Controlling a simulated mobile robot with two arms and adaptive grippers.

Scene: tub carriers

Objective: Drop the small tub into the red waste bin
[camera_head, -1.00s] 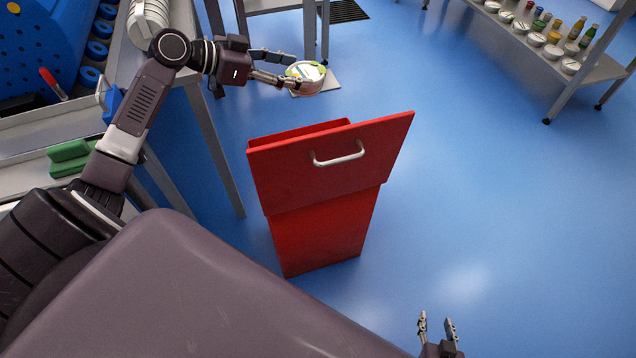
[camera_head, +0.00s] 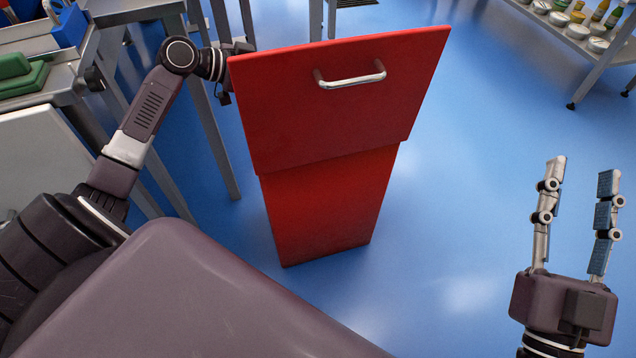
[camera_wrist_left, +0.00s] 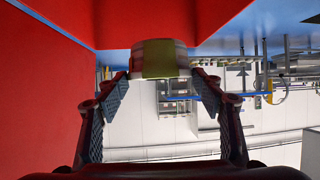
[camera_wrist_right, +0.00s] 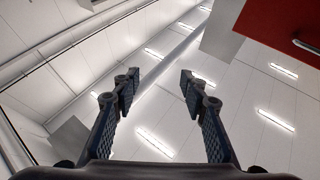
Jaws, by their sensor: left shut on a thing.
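The red waste bin (camera_head: 335,110) stands upright on the blue floor in the middle of the head view, its handled panel facing me. My left gripper (camera_wrist_left: 158,78) is shut on the small tub (camera_wrist_left: 158,58), a pale tub with a yellow-green label, in the left wrist view. Red bin walls (camera_wrist_left: 45,75) show to the left of and above the tub there. In the head view the bin's panel hides the tub and the left fingers; I cannot tell how deep they are. My right gripper (camera_head: 580,185) is open and empty, right of the bin.
A steel shelf (camera_head: 592,45) with several jars and bottles stands at the top right. A metal table (camera_head: 110,20) is at the left, its leg close to my left arm. A green item (camera_head: 22,75) lies at the far left. The floor between bin and shelf is clear.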

